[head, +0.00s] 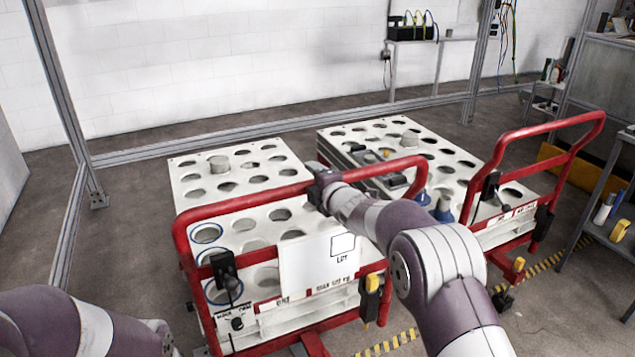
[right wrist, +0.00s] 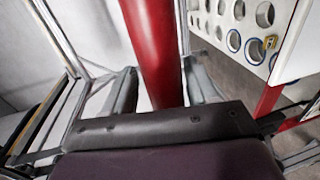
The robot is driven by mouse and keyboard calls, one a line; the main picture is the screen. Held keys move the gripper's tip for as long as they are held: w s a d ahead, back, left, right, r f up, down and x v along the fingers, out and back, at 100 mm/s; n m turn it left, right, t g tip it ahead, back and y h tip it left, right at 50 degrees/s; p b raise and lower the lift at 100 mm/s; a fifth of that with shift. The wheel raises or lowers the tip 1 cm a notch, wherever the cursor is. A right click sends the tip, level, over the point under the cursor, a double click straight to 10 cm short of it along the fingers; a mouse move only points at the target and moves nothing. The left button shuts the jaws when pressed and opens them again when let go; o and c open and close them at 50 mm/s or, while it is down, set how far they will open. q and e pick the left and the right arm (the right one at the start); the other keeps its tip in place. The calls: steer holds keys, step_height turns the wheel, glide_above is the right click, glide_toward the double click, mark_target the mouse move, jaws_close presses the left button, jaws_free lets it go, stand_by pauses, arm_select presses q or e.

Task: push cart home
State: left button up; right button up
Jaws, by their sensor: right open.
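The left cart (head: 318,265) has a white top with rows of round holes, a red tube frame and a sign plate marked LET. Its red handle (head: 250,197) rises on the near side. My right gripper (head: 316,182) is at the handle's top bar, partly hidden by its own wrist. In the right wrist view the red bar (right wrist: 152,50) lies between the two spread fingers of the right gripper (right wrist: 162,92); contact cannot be told. A second, similar cart (head: 460,165) stands to the right. My left arm shows at the lower left; its gripper is out of view.
Grey frame posts (head: 62,90) and a floor rail (head: 250,127) stand behind and left of the carts. A shelf rack (head: 605,190) is at the right edge. Yellow-black floor tape (head: 390,343) runs at the near side. Bare floor lies left of the left cart.

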steer(key=v, duration=1.2)
steer(key=shift+s, duration=0.25)
steer(key=shift+d, duration=0.1)
steer(key=s+d+f+m+g+h, duration=0.55)
steer(key=s+f+m, duration=0.35)
steer(key=f+m, duration=0.3)
steer(key=s+d+f+m+g, duration=0.1)
steer(key=s+f+m+g, duration=0.3)
steer(key=s, duration=0.6)
steer(key=s+d+f+m+g, duration=0.2)
steer(key=s+m+g, duration=0.25)
steer(key=s, duration=0.65)
step_height(320, 180, up, 23)
steer(key=s+m+p, duration=0.1)
steer(key=p, duration=2)
steer(key=shift+a+f+t+p, duration=0.15)
steer(key=shift+t+p, duration=0.15)
steer(key=shift+p, duration=0.1)
